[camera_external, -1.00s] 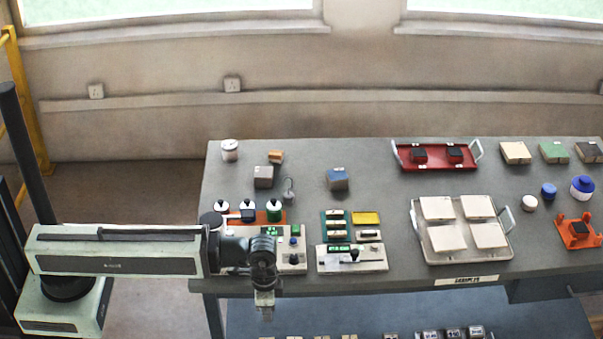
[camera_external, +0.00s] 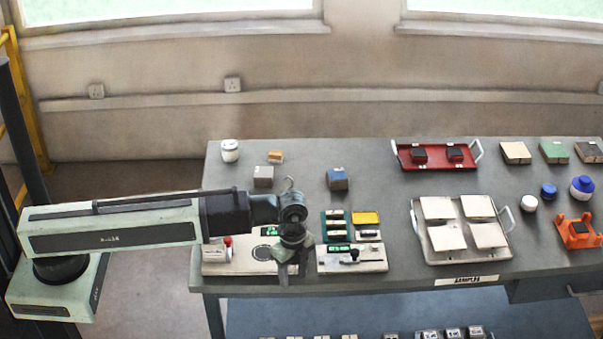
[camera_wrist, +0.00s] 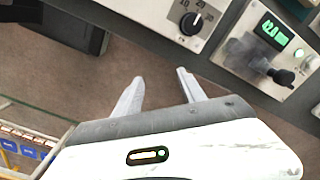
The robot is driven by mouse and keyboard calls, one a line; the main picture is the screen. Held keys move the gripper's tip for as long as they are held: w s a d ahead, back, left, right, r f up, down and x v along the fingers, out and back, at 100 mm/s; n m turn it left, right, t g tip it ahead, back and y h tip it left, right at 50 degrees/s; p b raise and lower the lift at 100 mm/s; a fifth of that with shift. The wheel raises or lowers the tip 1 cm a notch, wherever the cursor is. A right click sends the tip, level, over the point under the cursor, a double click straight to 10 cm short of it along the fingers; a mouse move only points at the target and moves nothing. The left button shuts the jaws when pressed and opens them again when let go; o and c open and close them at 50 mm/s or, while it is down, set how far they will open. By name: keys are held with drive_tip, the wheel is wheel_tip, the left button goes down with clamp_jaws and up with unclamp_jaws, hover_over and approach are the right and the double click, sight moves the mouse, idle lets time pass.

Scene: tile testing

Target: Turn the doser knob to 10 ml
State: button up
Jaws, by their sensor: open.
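A black knob (camera_wrist: 190,22) with a white pointer sits on a pale panel at the top of the wrist view. Numbers are printed around it, too blurred to read the setting surely. In the external view my gripper (camera_external: 284,272) is in front of the right part of the left pale panel (camera_external: 230,266) and hides the knob there. In the wrist view my gripper (camera_wrist: 160,86) is open and empty, its fingers apart. Floor shows between them, and the knob is beyond the fingertips, not touched.
A second pale panel (camera_external: 370,265) stands to the right, with a green display (camera_wrist: 271,32) and a black slide knob (camera_wrist: 283,76). Small green and yellow blocks sit behind it. A metal tray (camera_external: 462,255) with tiles is farther right.

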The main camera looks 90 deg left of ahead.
drive_tip(key=shift+n, duration=0.6)
drive_tip(key=a+r+p, duration=0.1)
drive_tip(key=a+r, duration=0.1)
drive_tip(key=a+r+p, duration=0.2)
drive_tip(key=a+r, duration=0.1)
drive_tip(key=a+r+p, duration=0.2)
drive_tip(key=a, duration=0.1)
drive_tip(key=shift+w+a+r, duration=0.2)
drive_tip(key=shift+a+r, duration=0.05)
wheel_tip(320, 180, down, 8)
drive_tip(key=b, duration=0.8)
drive_tip(key=shift+f, duration=0.25)
drive_tip(key=shift+r, duration=0.15)
clamp_jaws()
